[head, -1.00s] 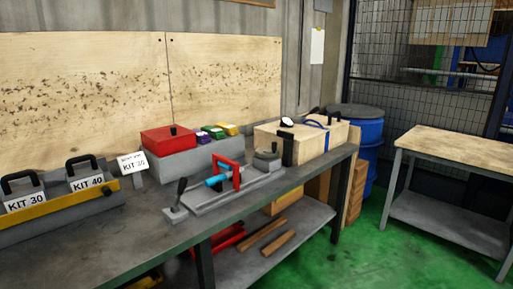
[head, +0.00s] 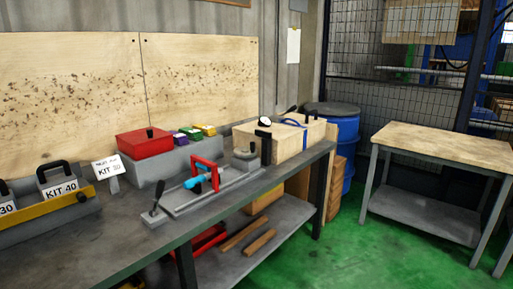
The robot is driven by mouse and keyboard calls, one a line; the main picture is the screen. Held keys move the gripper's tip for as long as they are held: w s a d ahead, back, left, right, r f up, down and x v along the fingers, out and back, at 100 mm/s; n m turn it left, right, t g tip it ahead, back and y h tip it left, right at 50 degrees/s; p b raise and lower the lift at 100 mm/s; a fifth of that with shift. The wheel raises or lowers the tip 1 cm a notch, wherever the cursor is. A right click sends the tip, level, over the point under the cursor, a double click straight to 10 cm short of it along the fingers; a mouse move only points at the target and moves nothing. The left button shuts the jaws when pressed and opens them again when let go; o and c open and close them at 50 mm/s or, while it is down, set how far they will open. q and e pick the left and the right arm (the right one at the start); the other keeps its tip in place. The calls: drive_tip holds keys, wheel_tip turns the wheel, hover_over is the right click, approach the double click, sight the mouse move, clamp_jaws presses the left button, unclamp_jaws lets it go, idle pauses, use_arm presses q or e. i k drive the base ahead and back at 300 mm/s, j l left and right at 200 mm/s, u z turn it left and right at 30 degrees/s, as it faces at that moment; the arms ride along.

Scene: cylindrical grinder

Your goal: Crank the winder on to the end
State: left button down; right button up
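A long grey fixture (head: 212,198) lies on the grey workbench (head: 95,245). It carries a red frame (head: 207,174), a blue cylinder (head: 194,183) and a round grey part with a small upright knob (head: 246,157) at its right end. A black lever (head: 157,195) tilts up from a small plate at its left end. Behind to the right stands a pale wooden box (head: 290,142) with a white-faced round piece, a blue handle and dark knobs on it. I cannot tell for sure which of these is the winder or its crank. Neither of my grippers is in view.
A grey block with a red box (head: 144,143) and small coloured boxes stands behind the fixture. A blue drum (head: 340,135) and a wood-topped table (head: 445,143) stand right. The green floor (head: 375,245) between is clear.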

sight(251, 152)
drive_tip(key=i+l+z, duration=0.45)
drive_tip(key=i+z, duration=0.15)
drive_tip(key=i+l+z, duration=0.1)
drive_tip(key=i+z, duration=0.15)
drive_tip(key=i, duration=0.3)
drive_tip(key=i+z, duration=0.25)
drive_tip(key=i, duration=0.3)
drive_tip(key=i+l+u, duration=0.2)
drive_tip(key=i, duration=0.3)
drive_tip(key=i+u, duration=0.25)
drive_tip(key=i, duration=0.3)
drive_tip(key=i+l+u, duration=0.15)
drive_tip(key=i+u, duration=0.15)
drive_tip(key=u, duration=0.15)
drive_tip(key=i+l+u, duration=0.25)
drive_tip(key=u, duration=0.2)
drive_tip(key=i+l+u, duration=0.25)
drive_tip(key=u, duration=0.2)
drive_tip(key=i+l+u, duration=0.1)
drive_tip(key=l+u, duration=0.35)
drive_tip(key=i+l+u, duration=0.1)
drive_tip(key=l+u, duration=0.35)
